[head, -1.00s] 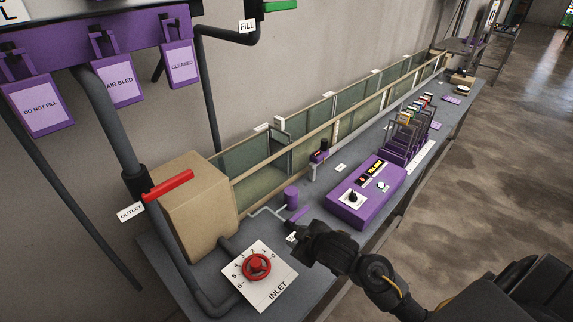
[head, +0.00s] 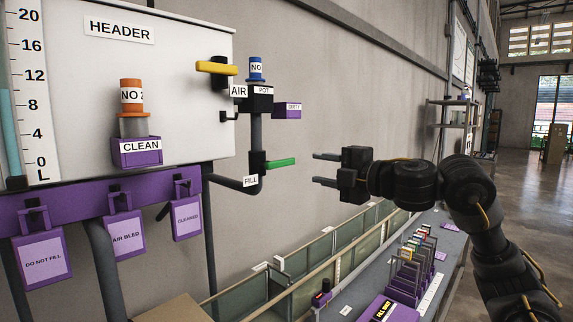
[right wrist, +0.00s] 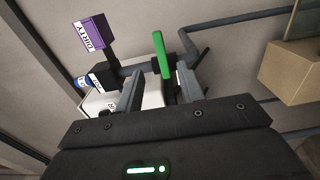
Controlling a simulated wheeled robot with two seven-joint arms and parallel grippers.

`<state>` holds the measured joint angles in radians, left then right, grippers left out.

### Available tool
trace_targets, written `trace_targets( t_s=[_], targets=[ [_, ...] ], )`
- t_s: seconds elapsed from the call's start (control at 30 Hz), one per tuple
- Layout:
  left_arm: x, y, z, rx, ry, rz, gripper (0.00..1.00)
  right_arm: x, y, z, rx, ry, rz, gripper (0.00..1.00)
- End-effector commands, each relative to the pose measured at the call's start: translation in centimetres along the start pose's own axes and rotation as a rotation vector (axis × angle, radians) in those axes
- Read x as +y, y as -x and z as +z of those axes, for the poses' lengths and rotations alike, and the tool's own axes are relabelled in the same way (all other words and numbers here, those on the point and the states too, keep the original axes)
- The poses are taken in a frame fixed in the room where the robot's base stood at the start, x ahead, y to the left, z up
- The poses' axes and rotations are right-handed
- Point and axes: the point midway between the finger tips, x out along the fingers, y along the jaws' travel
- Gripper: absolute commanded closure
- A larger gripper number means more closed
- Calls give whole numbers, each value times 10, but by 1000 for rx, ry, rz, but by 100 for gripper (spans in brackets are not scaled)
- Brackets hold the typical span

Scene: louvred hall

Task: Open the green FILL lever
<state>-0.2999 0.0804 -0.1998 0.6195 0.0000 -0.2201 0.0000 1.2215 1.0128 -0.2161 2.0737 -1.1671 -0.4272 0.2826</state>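The green FILL lever (head: 281,163) sticks out to the right from a dark valve on the grey pipe, above the white FILL label (head: 251,181). It lies roughly level. My right gripper (head: 314,169) is open and empty, with its fingers pointing left at the lever from a short way off. In the right wrist view the green lever (right wrist: 161,54) shows upright beyond and between the two fingertips (right wrist: 160,85), not gripped. My left gripper is not in view.
A yellow lever (head: 216,68) and the AIR POT (head: 258,98) are above the FILL valve. A purple DIRTY holder (head: 287,111) juts out above the lever. Purple tags (head: 187,218) hang at left. The glass-walled channel (head: 290,275) runs below.

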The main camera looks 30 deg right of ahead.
Motion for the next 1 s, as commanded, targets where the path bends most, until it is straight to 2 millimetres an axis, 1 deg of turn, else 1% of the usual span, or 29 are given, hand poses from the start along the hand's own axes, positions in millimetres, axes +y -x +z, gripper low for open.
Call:
trace_targets(
  t_s=[0.17, 0.27, 0.37, 0.87, 0.9, 1.0],
  targets=[
    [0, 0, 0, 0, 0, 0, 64, 0, -3, 0, 1, 0, 1, 62],
    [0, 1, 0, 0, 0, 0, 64, 1, -9, 0, 1, -3, 2, 62],
    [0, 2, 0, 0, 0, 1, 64, 1, -20, -1, 2, -4, 2, 62],
    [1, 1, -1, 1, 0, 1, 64, 0, -90, -1, 2, -4, 1, 62],
    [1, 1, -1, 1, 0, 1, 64, 1, -93, 0, 1, -3, 2, 62],
    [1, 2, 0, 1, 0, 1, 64, 1, -92, 0, 0, -1, 2, 62]
  ],
)
